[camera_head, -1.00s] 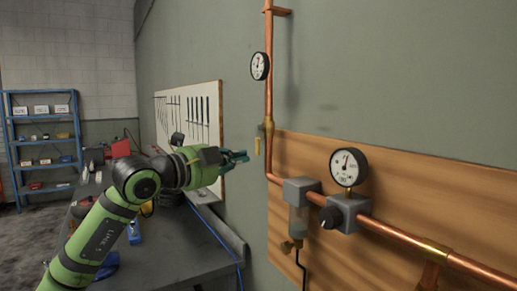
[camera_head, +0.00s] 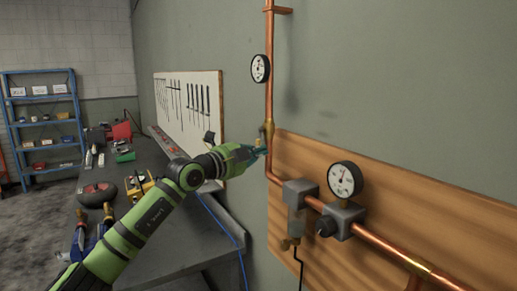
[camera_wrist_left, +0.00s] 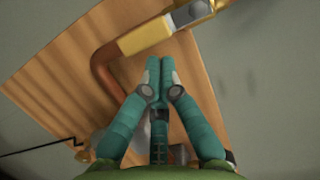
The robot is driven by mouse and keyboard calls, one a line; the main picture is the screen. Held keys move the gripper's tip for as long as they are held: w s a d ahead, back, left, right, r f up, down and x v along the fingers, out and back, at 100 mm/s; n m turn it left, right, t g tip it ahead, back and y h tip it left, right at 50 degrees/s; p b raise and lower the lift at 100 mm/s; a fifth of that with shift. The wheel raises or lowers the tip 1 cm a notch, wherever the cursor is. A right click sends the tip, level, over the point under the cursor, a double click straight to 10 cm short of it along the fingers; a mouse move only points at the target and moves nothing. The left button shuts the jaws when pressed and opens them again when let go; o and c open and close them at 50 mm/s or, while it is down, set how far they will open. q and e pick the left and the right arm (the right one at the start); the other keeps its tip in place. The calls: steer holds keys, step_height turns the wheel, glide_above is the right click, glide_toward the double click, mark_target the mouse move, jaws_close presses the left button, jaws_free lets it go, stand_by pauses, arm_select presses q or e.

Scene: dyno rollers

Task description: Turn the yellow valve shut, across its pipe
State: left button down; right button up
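The yellow valve (camera_head: 258,142) sits on the upright copper pipe (camera_head: 269,88), just above the pipe's bend. In the left wrist view its yellow handle (camera_wrist_left: 145,36) runs along the pipe, with the metal valve body (camera_wrist_left: 192,12) at its upper right end. My left gripper (camera_head: 262,150) is at the valve and hides part of the handle in the head view. In the left wrist view its teal fingertips (camera_wrist_left: 160,68) are together with nothing seen between them. They lie just below the handle; I cannot tell whether they touch it. My right gripper is not in view.
A round gauge (camera_head: 260,68) is on the pipe above the valve. A grey regulator (camera_head: 343,218) with another gauge (camera_head: 345,180) is on the lower pipe, before a wooden board (camera_head: 430,210). A workbench (camera_head: 185,245) with tools stands at left.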

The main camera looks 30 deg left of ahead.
arm_select(q)
steer(key=shift+d, duration=0.1)
steer(key=shift+w+a+f+m+b, duration=0.1)
steer(key=shift+a+f+m+b, duration=0.15)
steer(key=shift+m+b, duration=0.25)
steer(key=shift+b, duration=0.35)
